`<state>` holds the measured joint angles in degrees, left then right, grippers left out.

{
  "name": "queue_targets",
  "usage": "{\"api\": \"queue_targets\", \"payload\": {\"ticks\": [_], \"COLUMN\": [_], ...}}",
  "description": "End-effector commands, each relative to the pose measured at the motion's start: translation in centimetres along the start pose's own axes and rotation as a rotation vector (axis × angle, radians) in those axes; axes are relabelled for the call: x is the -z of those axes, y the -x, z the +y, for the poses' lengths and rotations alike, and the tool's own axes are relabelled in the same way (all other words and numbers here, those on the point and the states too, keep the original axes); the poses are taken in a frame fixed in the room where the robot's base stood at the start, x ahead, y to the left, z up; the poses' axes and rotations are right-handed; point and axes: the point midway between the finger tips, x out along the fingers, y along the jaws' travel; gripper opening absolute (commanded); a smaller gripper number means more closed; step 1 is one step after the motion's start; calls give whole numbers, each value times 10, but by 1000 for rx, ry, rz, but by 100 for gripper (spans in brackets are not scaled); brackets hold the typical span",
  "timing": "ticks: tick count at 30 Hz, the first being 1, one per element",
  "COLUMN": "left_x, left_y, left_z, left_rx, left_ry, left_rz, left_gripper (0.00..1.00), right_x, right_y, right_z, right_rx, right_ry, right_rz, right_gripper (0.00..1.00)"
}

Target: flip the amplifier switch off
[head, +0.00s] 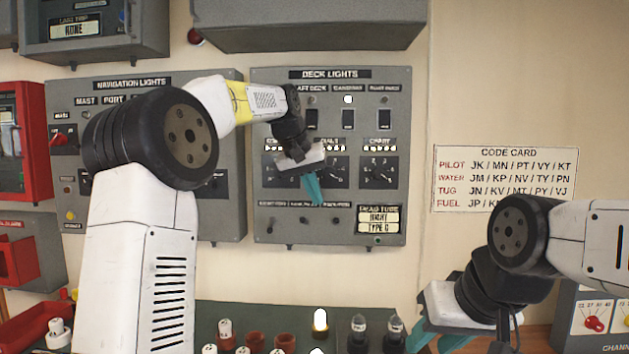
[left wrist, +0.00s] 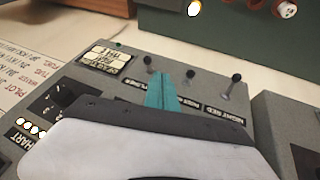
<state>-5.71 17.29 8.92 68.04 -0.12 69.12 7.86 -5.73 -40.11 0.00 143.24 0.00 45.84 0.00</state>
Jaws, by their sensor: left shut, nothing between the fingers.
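The amplifier switch (left wrist: 148,62) is a small dark-knobbed lever on the lower part of the grey deck lights panel (head: 397,75). Its label, partly covered, ends in "PLIFIER" in the left wrist view. It appears as the rightmost of the three levers (head: 335,220) in the head view. My left gripper (head: 312,189) is shut and empty in front of the panel, just above the lever row. In the left wrist view its teal fingertips (left wrist: 166,78) are beside the amplifier lever, towards the middle lever; contact cannot be told. My right gripper (head: 438,338) is open at lower right.
The middle lever (left wrist: 191,76) and the night red lever (left wrist: 232,82) stand close by. A label plate (head: 379,219) is beside the amplifier lever. Bulbs and fittings (head: 320,320) stand on the bench below. A code card (head: 505,180) hangs at right.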

Motion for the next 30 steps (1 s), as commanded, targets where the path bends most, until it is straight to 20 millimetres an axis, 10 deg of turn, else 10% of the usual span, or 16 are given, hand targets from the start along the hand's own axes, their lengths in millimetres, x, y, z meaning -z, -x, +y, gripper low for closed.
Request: {"api": "queue_targets", "payload": {"ticks": [10, 30], "left_x": [-2, -5], "left_y": [-50, -56], "left_z": [15, 18], "left_rx": [0, 0], "left_ry": [-2, -8], "left_rz": [-1, 26], "left_gripper": [0, 0], "right_x": [0, 0], "right_y": [0, 0], "right_z": [0, 0], "right_rx": [0, 0], "right_ry": [0, 0], "right_rz": [0, 0], "right_gripper": [36, 36]}}
